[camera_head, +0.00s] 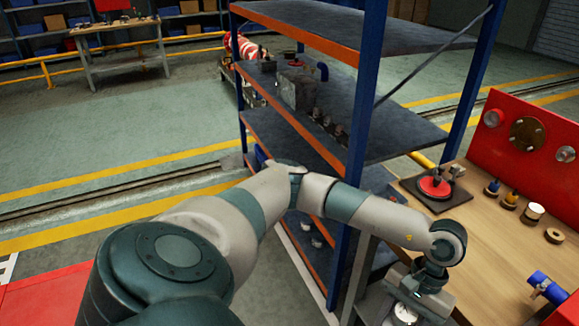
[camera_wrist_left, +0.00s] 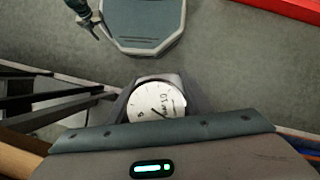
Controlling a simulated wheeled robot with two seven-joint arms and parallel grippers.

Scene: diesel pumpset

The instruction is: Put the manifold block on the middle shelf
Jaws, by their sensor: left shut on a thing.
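My left gripper (camera_head: 410,292) is low at the front right of the blue and orange rack, outside it, beside the workbench. It is shut on a grey piece with a round white dial, which I take to be the manifold block (camera_head: 403,313). A lower shelf (camera_head: 268,130) is partly hidden by a rack post.
The rack's blue front post (camera_head: 366,100) stands beside my arm. A grey casing (camera_head: 297,90) and small fittings occupy the left of the shelf below the top; its right part is clear. The wooden workbench (camera_head: 480,250) at the right holds a red-topped part (camera_head: 434,187) and small fittings.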

